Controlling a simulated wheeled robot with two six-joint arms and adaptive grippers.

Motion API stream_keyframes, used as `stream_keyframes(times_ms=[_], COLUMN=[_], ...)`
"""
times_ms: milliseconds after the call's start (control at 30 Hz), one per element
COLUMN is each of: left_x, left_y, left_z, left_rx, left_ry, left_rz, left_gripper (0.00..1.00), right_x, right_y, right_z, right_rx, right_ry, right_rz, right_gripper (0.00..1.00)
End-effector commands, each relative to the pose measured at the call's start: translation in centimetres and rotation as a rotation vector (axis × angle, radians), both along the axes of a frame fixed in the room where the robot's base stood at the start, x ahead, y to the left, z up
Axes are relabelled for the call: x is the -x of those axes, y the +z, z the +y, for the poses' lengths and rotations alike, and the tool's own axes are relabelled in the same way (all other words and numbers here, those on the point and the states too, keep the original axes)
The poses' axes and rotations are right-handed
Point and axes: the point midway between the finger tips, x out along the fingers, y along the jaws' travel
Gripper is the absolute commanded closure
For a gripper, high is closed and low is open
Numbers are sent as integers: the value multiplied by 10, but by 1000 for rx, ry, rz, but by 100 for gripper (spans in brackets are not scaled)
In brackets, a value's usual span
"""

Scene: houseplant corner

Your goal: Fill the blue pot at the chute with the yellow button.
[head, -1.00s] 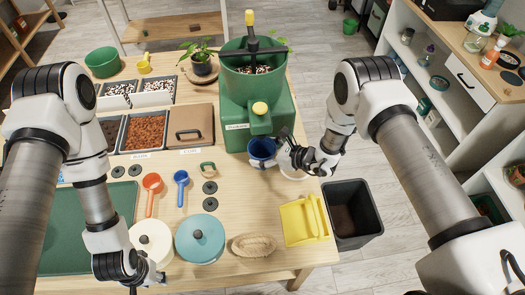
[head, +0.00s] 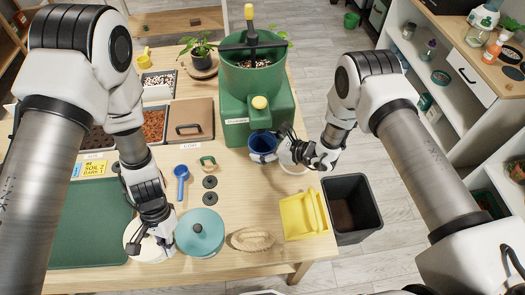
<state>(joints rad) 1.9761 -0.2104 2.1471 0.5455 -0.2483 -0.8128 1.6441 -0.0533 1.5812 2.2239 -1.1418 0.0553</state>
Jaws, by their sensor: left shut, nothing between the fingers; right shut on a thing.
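The green dispenser (head: 237,112) stands at the back of the table, with a hopper (head: 252,78) of speckled mix on top. The yellow button (head: 259,102) sits on its chute housing. The blue pot (head: 262,142) stands upright right at the front of the chute; its inside looks dark and I cannot tell whether it holds mix. My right gripper (head: 284,151) is shut on the blue pot's right side. My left gripper (head: 163,239) is shut and empty, low over the white lidded pot (head: 140,249) at the front left, far from the button.
A teal lidded pot (head: 199,232), a blue scoop (head: 181,182) and a woven basket (head: 252,239) lie in front. A yellow dustpan (head: 303,216) and a dark bin (head: 352,208) are at right. A lidded brown box (head: 190,125) stands left of the dispenser.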

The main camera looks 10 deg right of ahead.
Motion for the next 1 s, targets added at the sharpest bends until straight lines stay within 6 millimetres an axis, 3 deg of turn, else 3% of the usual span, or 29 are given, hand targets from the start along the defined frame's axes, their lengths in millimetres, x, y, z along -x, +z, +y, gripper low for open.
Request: stream_keyframes(times_ms=[33, 100, 267, 367, 500, 600, 733, 900, 1000], left_x=[-31, -73, -164, -215, -270, -301, -327, -335, -333], left_y=[1, 4, 24, 42, 75, 108, 160, 224, 248], left_z=[-5, -12, -33, -58, -110, -149, -199, -250, -265], left_rx=[27, 61, 141, 216, 360, 459, 581, 704, 743], left_ry=[-25, -68, -189, -314, -559, -756, -1034, -1366, -1486], left_rz=[-59, -137, -294, -351, -376, -393, -410, -414, -411], left_gripper=[100, 100, 100, 100, 100, 100, 100, 100, 100], right_x=[0, 0, 0, 0, 0, 0, 0, 0, 0], right_y=[0, 0, 0, 0, 0, 0, 0, 0, 0], right_z=[0, 0, 0, 0, 0, 0, 0, 0, 0], right_rx=[0, 0, 0, 0, 0, 0, 0, 0, 0], right_ry=[0, 0, 0, 0, 0, 0, 0, 0, 0], right_rz=[0, 0, 0, 0, 0, 0, 0, 0, 0], right_gripper=[47, 47, 47, 47, 47, 47, 47, 47, 47])
